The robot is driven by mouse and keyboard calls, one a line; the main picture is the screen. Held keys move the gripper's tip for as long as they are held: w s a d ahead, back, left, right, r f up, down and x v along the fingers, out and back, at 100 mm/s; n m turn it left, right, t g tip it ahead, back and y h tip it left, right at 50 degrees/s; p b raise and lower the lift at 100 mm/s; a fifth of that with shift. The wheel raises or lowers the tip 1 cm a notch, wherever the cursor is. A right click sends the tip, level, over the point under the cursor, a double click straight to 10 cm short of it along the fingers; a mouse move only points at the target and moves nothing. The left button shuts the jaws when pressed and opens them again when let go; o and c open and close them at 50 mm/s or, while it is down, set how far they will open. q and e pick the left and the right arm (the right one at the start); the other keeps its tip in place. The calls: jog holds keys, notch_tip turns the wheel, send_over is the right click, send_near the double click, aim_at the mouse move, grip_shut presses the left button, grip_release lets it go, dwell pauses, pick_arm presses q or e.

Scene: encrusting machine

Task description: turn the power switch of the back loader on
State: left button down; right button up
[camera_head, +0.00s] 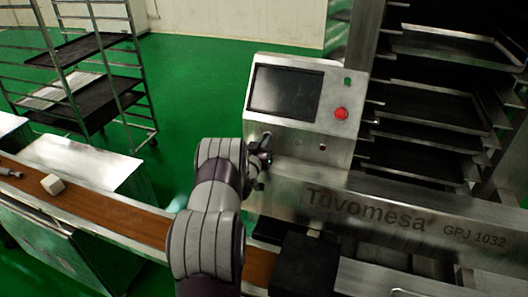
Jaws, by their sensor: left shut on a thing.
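The back loader is a steel machine with a slanted control panel (303,135) in the middle of the head view. My left gripper (264,162) is at the lower left corner of this panel. It is shut on the power switch, a small dark part that my gripper and arm mostly hide; I cannot tell which way it is turned. The panel also carries a dark screen (285,92), a red button (341,114) and a small green button (347,81). My right gripper is not in view.
A brown conveyor belt (110,215) with a pale block (52,184) on it runs from the left toward the machine. A rack with dark trays (82,47) stands at the back left. Shelves of trays (425,118) rise at right. Green floor lies open behind the belt.

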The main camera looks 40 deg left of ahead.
pick_arm(q)
jog(key=m+b, duration=0.2)
jog(key=b, duration=0.1)
jog(key=m+b, duration=0.3)
jog(key=b, duration=0.1)
jog(key=f+m+b, duration=0.1)
jog(key=m+b, duration=0.2)
jog(key=b, duration=0.1)
jog(key=shift+d, duration=0.1)
jog(key=shift+r+m+b, duration=0.2)
jog(key=shift+m+b, duration=1)
jog(key=c, duration=1.3)
grip_release()
jog(key=shift+o, duration=0.5)
jog(key=shift+r, duration=0.15)
jog(key=shift+s, duration=0.15)
